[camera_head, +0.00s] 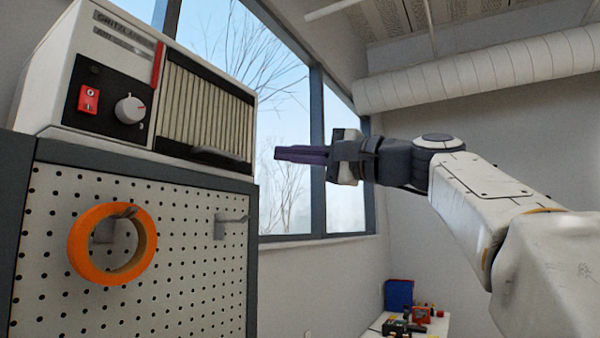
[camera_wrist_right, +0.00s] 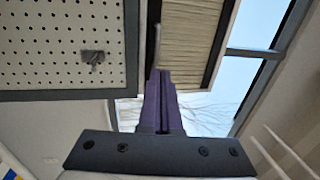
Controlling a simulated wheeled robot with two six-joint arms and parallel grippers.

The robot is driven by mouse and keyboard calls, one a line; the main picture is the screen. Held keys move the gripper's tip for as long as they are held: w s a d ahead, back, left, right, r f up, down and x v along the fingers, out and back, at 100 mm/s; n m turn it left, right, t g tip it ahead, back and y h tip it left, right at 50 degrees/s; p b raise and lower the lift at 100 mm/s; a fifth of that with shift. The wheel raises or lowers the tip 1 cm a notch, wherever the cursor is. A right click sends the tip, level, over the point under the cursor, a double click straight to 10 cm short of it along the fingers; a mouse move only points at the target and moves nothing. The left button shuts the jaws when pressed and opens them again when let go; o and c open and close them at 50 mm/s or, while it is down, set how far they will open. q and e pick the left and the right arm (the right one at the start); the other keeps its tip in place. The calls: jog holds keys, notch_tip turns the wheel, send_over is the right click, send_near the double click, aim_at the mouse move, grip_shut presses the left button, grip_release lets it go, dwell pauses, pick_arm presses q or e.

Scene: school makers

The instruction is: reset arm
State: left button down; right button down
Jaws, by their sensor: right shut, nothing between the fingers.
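My right gripper (camera_head: 300,155) is raised in mid-air in front of the window, its purple fingers pointing left. In the right wrist view its fingers (camera_wrist_right: 160,105) lie together with nothing between them. The fingertips are a little to the right of the machine and the pegboard cabinet in the head view; a gap shows between them. My left gripper is not in view.
A white and black machine (camera_head: 205,112) with a red switch stands on the pegboard cabinet (camera_head: 190,275). An orange ring (camera_head: 81,243) hangs on a peg. A low table (camera_head: 438,325) holds small items and a blue bin (camera_head: 398,295). Space right of the cabinet looks open.

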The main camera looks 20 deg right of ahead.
jog(key=w+a+f+n+g+h+b, duration=0.1)
jog(key=a+f+g, duration=0.25)
jog(key=f, duration=0.75)
jog(key=w+a+f+g+h+b, duration=0.15)
jog(key=a+f, duration=0.35)
jog(key=f, duration=0.6)
jog(key=s+a+f+n+g+h, duration=0.1)
jog(key=s+a+f+n+g, duration=0.15)
jog(key=f, duration=0.65)
jog(key=s+a+f+n+g+h, duration=0.1)
jog(key=s+a+f+g+h, duration=0.15)
jog(key=f, duration=0.55)
jog(key=s+d+f+n+g+h+b, duration=0.1)
jog(key=s+d+f+n+g+h, duration=0.1)
jog(key=s+f+n, duration=0.4)
jog(key=s+d+f+n+g+h+b, duration=0.2)
jog(key=s+f+n+h, duration=0.2)
jog(key=s+f, duration=1.2)
notch_tip(320, 180, down, 6)
jog(key=shift+d+f+n+g+h, duration=0.1)
jog(key=shift+d+n+g+h, duration=0.25)
jog(key=shift+n, duration=0.7)
jog(key=shift+s+a, duration=0.1)
jog(key=shift+a, duration=0.1)
